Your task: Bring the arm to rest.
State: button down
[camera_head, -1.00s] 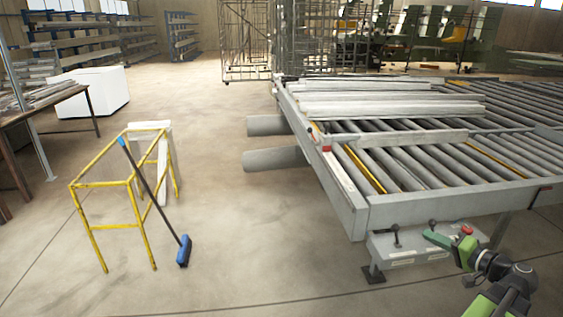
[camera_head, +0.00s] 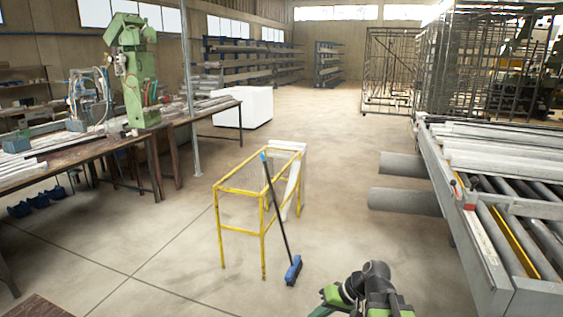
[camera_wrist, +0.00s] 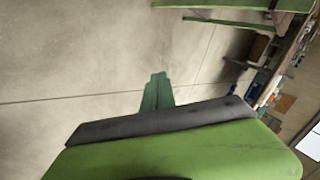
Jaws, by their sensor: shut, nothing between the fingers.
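My gripper (camera_wrist: 157,92) shows in the wrist view as dark green fingers beyond the large green and black part of my arm. They are shut with nothing between them. Bare concrete floor lies behind them. In the head view, part of my arm is at the bottom edge, right of centre. The green gripper end (camera_head: 322,311) there points left and is cut off by the picture edge. It is apart from the things around it.
A yellow frame (camera_head: 240,192) with a blue broom (camera_head: 292,270) leaning on it stands ahead. The roller conveyor (camera_head: 487,252) is at the right. A workbench (camera_head: 60,163) with a green machine (camera_head: 135,75) is at the left. Open floor lies between.

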notch_tip(320, 180, down, 3)
jog(key=s+a+g+h, duration=0.1)
jog(key=s+a+h, duration=0.2)
jog(key=s+d+f+m+h, duration=0.1)
jog(key=d+h, duration=0.3)
jog(key=d, duration=0.4)
jog(key=shift+d+f+g, duration=0.15)
jog(key=shift+g, duration=0.25)
